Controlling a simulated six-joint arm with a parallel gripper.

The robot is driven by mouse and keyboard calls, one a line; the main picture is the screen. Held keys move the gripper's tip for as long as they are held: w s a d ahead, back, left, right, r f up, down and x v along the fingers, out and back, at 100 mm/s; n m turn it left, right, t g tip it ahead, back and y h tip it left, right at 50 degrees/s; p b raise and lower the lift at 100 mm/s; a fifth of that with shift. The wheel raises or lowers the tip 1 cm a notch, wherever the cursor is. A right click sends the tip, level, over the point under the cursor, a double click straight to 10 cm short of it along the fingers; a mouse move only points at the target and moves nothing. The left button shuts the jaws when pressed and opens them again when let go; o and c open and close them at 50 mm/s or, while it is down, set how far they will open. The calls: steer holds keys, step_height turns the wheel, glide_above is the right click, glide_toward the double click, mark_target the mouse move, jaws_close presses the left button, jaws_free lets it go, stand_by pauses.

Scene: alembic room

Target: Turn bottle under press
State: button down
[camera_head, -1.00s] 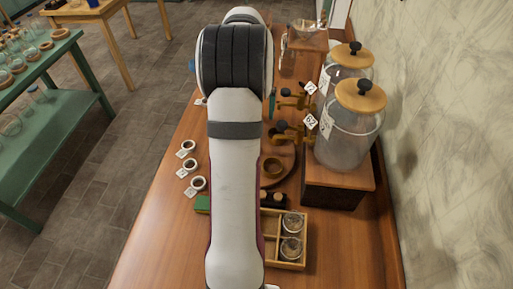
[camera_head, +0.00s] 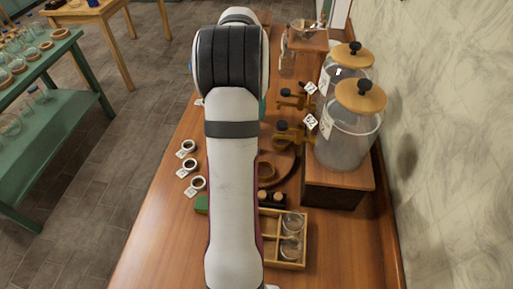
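My gripper is not in view; my white arm with its dark elbow covers the middle of the picture and hides what lies beyond it. No bottle under a press can be made out. Two large glass jars with wooden lids, a near jar (camera_head: 347,140) and a far jar (camera_head: 352,58), stand on wooden blocks at the right. Brass fittings with dark knobs, a near one (camera_head: 292,133) and a far one (camera_head: 293,97), sit at their left side with white tags. I cannot tell whether any of these is the press.
A wooden tray (camera_head: 304,240) with glass jars lies at the near right of the bench, by a round wooden board (camera_head: 287,165). Several small tagged rings (camera_head: 190,165) lie left of my arm. A green shelf (camera_head: 60,125) stands across the floor.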

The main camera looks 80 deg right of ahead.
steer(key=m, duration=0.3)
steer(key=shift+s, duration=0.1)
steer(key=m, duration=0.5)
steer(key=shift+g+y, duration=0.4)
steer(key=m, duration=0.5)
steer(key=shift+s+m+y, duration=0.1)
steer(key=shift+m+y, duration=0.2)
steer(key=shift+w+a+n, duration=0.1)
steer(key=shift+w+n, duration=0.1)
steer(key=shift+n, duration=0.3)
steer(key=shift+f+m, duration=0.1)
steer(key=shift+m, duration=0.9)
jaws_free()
